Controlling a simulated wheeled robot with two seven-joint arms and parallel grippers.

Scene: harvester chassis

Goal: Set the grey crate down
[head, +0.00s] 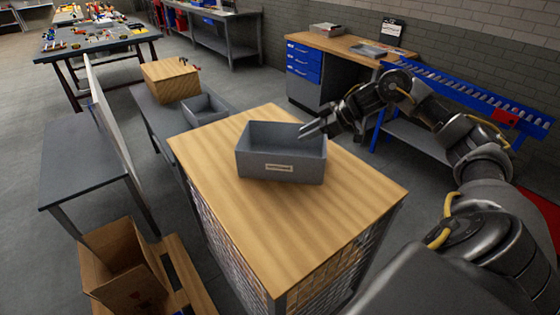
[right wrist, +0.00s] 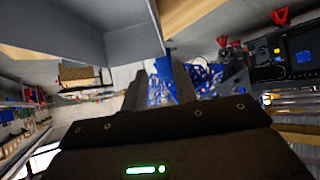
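A grey crate (head: 280,168) with a pale label on its front stands upright and looks empty on a wood-topped cage cart (head: 345,205). My right gripper (head: 306,131) is at the crate's right rim, over its far right part. Its two fingers stand apart in the right wrist view (right wrist: 161,88), with a gap between them and no crate wall seen in it. The crate's grey wall (right wrist: 125,45) fills the upper left of that view, beyond the fingers. I cannot tell whether the fingers touch the rim. My left gripper is out of view.
A second grey bin (head: 205,110) and a wooden box (head: 171,80) sit on a low bench to the left. A cardboard box (head: 125,265) stands at the lower left. A blue roller conveyor (head: 465,95) is at the right. The cart top's front is clear.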

